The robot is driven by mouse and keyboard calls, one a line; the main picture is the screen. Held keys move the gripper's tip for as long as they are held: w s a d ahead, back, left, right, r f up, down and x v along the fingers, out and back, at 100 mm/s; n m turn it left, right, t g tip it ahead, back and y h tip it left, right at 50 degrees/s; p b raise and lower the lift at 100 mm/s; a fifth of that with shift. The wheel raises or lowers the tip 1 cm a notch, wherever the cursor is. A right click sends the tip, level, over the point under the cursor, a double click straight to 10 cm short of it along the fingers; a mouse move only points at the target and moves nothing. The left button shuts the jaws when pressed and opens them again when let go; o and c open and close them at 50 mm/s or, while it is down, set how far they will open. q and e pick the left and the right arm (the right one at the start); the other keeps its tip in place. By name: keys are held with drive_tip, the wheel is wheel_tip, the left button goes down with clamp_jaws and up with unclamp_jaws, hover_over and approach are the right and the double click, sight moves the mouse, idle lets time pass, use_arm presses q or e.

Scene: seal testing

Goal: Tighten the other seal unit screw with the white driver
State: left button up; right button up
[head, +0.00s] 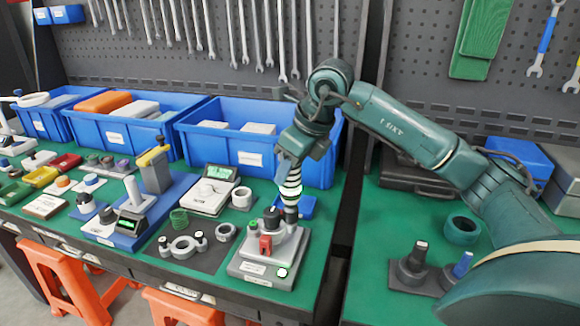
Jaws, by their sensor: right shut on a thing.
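My right gripper (287,170) comes down from the right and is shut on a white driver (291,191) with dark bands. The driver is nearly upright, with its dark lower end at the back right of the seal unit (258,268). I cannot tell whether its tip touches a screw. The seal unit is a grey block on a light base, with a red part (265,245) at its front and a dark knob on top. The screw under the driver is hidden. My left gripper is not in view.
Left of the seal unit, a grey flange (183,246), a green spring (179,219) and a ring (226,232) lie on a dark mat. Blue bins (212,142) stand behind. At right are a dark green ring (461,229) and a dark holder (411,270).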

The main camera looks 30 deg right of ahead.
drive_tip(key=shift+r, duration=0.2)
drive_tip(key=shift+r+p, duration=2)
drive_tip(key=shift+r, duration=0.45)
drive_tip(key=shift+f, duration=0.1)
